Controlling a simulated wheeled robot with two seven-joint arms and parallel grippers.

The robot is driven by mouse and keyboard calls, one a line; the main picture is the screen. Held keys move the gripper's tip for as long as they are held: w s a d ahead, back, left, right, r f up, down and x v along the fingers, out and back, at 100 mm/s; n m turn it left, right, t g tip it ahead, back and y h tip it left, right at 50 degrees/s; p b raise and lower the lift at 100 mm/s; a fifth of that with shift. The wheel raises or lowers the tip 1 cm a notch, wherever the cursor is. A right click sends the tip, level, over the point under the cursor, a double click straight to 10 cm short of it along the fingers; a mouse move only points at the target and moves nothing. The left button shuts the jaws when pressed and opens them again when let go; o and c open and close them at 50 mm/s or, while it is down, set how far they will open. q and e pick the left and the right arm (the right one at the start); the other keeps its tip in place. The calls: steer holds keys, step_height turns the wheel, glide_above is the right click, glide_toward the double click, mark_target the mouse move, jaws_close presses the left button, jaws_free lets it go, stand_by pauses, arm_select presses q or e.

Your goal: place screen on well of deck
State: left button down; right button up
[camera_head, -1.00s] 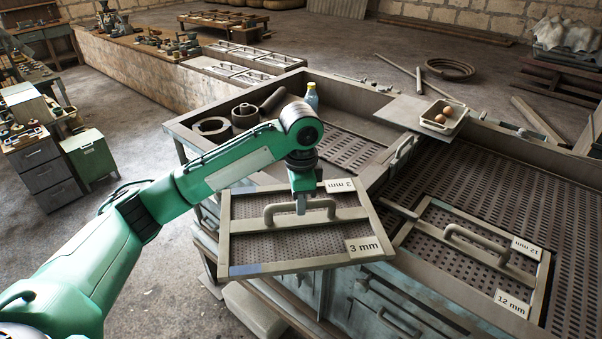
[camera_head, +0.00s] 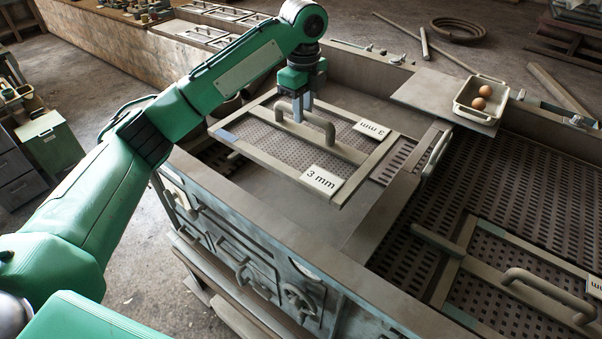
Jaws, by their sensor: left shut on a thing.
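My left gripper (camera_head: 303,108) is shut on the handle of the 3 mm screen (camera_head: 262,140), a framed mesh panel with two white "3 mm" labels. The screen hangs over the left bay of the deck (camera_head: 345,80), tilted in the picture and seemingly above the bay's floor. It hides most of the well beneath it. Slotted floor (camera_head: 393,160) shows at the screen's right side. I cannot tell how large the gap below the screen is. My right gripper is not in view.
Another framed screen with a handle (camera_head: 545,293) lies in the right bay, on the slotted floor (camera_head: 480,175). A divider (camera_head: 400,195) separates the bays. A tray with brown eggs (camera_head: 477,112) stands on a plate at the back.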

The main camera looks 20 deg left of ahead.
mark_target(303, 132)
arm_select(q)
steer(key=f+p, duration=0.1)
steer(key=f, duration=0.4)
steer(key=shift+s, duration=0.2)
step_height(303, 132, down, 13)
steer(key=p, duration=0.4)
steer(key=shift+w+f, duration=0.1)
steer(key=shift+f, duration=0.15)
steer(key=c, duration=1.3)
jaws_free()
steer(key=shift+f, duration=0.2)
steer(key=shift+c, duration=0.2)
steer(key=shift+o, duration=0.2)
steer(key=shift+r, duration=0.15)
